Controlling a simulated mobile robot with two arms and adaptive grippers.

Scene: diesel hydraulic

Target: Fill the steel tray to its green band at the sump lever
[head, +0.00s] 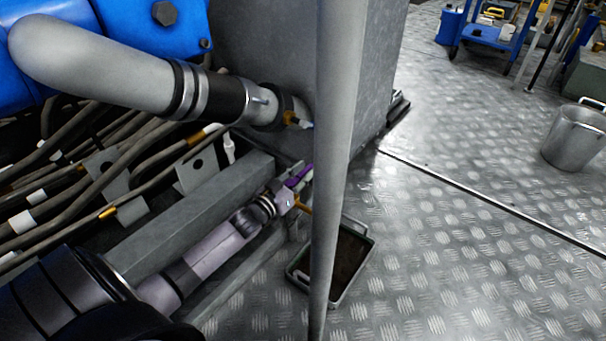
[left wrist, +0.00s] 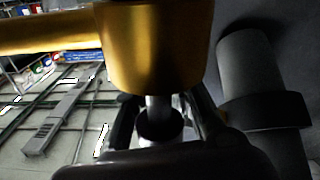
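The steel tray (head: 296,273) stands on the floor at the foot of the machine, partly hidden by a pole. My left gripper (head: 294,192) is beside the machine's lower edge, left of the pole and above the tray's left side. A small brass piece (head: 303,207), perhaps the sump lever, shows at the gripper. My right gripper is not in view.
A grey vertical pole (head: 340,120) stands close in front. A thick grey pipe (head: 100,68) and cables (head: 90,150) lie at the left. A steel pot (head: 575,135) and a blue cart (head: 480,35) stand at the right. The tread-plate floor between is clear.

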